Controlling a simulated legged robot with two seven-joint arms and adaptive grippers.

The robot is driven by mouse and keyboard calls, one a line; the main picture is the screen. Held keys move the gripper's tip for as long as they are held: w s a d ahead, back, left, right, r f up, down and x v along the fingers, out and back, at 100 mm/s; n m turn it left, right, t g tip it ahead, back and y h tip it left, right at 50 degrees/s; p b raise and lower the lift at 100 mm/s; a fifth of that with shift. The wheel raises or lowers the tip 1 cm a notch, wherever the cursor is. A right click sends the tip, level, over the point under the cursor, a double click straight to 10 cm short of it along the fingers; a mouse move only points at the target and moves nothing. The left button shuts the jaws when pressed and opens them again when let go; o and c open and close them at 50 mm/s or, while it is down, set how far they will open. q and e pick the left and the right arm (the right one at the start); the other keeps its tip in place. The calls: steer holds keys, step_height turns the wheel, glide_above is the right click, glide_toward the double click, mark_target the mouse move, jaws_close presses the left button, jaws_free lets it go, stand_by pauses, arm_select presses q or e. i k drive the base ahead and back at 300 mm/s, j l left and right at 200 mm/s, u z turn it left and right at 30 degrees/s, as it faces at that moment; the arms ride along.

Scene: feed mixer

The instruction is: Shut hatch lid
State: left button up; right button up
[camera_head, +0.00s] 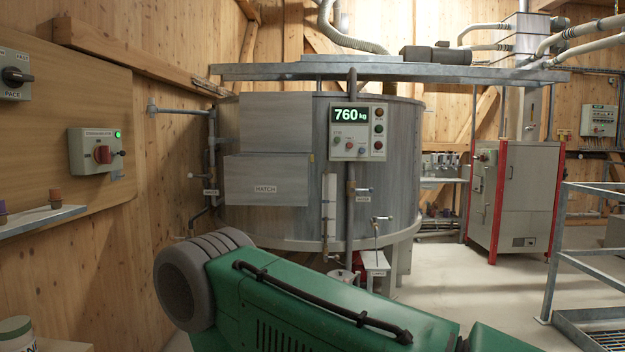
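The large round grey metal mixer (395,150) stands in the middle of the camera_head view. On its left front a box-like hatch (265,172) sticks out, with a white label that seems to read HATCH. A flat grey metal panel (277,122) stands upright just above and behind this box. It looks like the hatch lid in a raised position, but hinge and opening are not clear. Neither of my grippers is in view, and nothing is seen touching the hatch or the panel.
A control box (358,131) reading 760 kg is on the mixer front. Pipes and valves (206,191) run left of the hatch. A wooden wall with switch boxes (96,151) and a shelf (42,220) bounds the left. Metal railing (565,255) stands right; floor (450,270) between is clear.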

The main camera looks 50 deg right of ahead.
mark_target(271, 121)
steer(key=l+z, duration=0.15)
steer(key=l, duration=0.25)
steer(key=i+l+z, duration=0.2)
steer(key=l, duration=0.2)
steer(key=l+z, duration=0.15)
steer(key=l, duration=0.25)
steer(key=i+l+z, duration=0.15)
steer(key=l, duration=0.2)
steer(key=i+l+z, duration=0.2)
steer(key=l, duration=0.15)
